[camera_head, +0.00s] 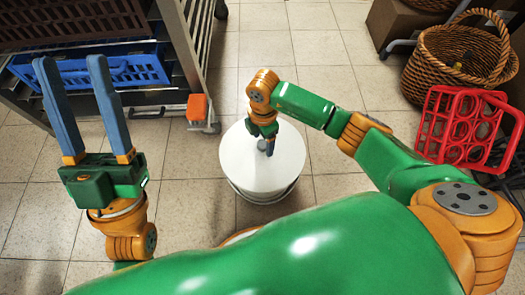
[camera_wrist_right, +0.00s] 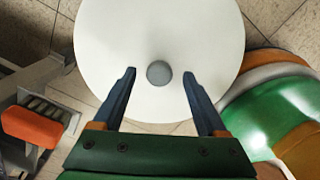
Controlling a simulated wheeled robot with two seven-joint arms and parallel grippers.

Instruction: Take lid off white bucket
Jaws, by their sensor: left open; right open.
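The white bucket (camera_head: 262,194) stands on the tiled floor in front of me, with its round white lid (camera_head: 235,160) on top. In the right wrist view the lid (camera_wrist_right: 158,25) fills the upper middle, and its grey knob (camera_wrist_right: 159,73) is at its centre. My right gripper (camera_wrist_right: 158,82) is open above the lid, with its blue fingers on either side of the knob and apart from it. In the head view this gripper (camera_head: 268,146) partly covers the knob. My left gripper (camera_head: 72,62) is open and empty at the left, away from the bucket.
A metal rack (camera_head: 190,60) with a blue crate (camera_head: 135,68) and a brown crate (camera_head: 60,22) stands at upper left. A wicker basket (camera_head: 425,62) and a red bottle carrier (camera_head: 435,130) are at the right. Floor around the bucket is mostly clear.

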